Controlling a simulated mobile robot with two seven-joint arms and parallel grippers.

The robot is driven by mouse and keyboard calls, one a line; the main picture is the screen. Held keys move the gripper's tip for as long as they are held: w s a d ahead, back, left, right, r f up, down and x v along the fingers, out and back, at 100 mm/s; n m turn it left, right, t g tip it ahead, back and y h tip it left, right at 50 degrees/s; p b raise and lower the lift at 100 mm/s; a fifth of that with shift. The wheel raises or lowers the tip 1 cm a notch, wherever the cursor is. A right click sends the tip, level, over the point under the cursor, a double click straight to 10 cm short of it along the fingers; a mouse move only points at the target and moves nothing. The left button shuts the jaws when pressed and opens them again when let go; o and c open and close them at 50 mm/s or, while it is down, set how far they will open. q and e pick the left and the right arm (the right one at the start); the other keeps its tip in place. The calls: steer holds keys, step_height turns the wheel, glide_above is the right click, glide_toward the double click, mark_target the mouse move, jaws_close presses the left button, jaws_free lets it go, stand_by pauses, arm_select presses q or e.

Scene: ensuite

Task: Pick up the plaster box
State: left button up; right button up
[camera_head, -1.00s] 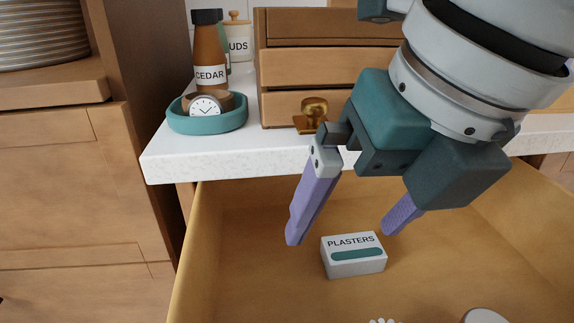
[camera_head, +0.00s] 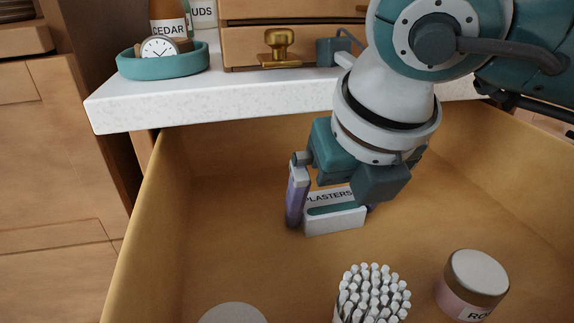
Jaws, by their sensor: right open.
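The plaster box (camera_head: 336,221), white with a green stripe and the word PLASTERS, lies on the floor of the open wooden drawer (camera_head: 215,240). My right gripper (camera_head: 332,214) is down in the drawer, open, with its purple fingers on either side of the box. The left finger stands beside the box's left end. The right finger is mostly hidden behind the box's right end and the gripper body. I cannot tell whether the fingers touch the box. My left gripper is not in view.
A cup of cotton swabs (camera_head: 372,295), a pink jar with a white lid (camera_head: 474,284) and a round pale lid (camera_head: 232,313) stand in the drawer's front. A white counter (camera_head: 240,103) overhangs the back, bearing a teal tray (camera_head: 163,66). The drawer's left floor is clear.

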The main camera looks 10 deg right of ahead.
steer(key=c, duration=1.1)
